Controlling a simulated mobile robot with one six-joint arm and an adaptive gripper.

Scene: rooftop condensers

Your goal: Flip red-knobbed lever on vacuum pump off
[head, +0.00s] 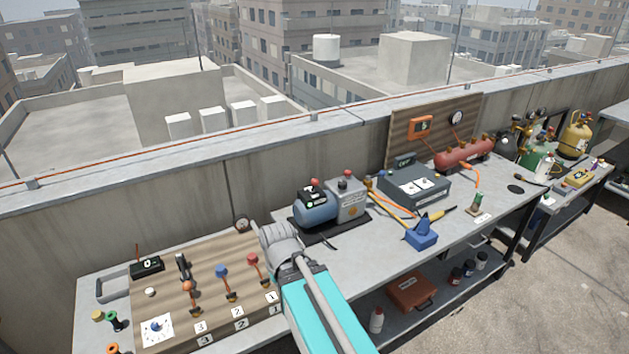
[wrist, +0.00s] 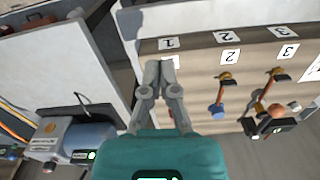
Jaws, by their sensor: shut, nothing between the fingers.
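The vacuum pump (head: 318,211) is a blue cylinder with a black top on a dark base, beside a grey box. A red knob (head: 316,182) stands on its top; its lever's position is too small to tell. In the wrist view the blue pump body (wrist: 88,138) is at lower left. A separate red-knobbed lever (head: 252,260) stands on the wooden board near label 1; my gripper mostly hides it in the wrist view. My gripper (wrist: 160,66) is shut and empty, over the board near label 1. In the head view it (head: 279,244) is left of the pump, apart from it.
The wooden board (head: 206,318) also carries a blue-knobbed lever (head: 221,271) and an orange-knobbed lever (head: 187,287). A round gauge (head: 242,224) stands behind my gripper. A blue block (head: 422,236) and hoses lie right of the pump. The concrete parapet (head: 130,222) runs behind the bench.

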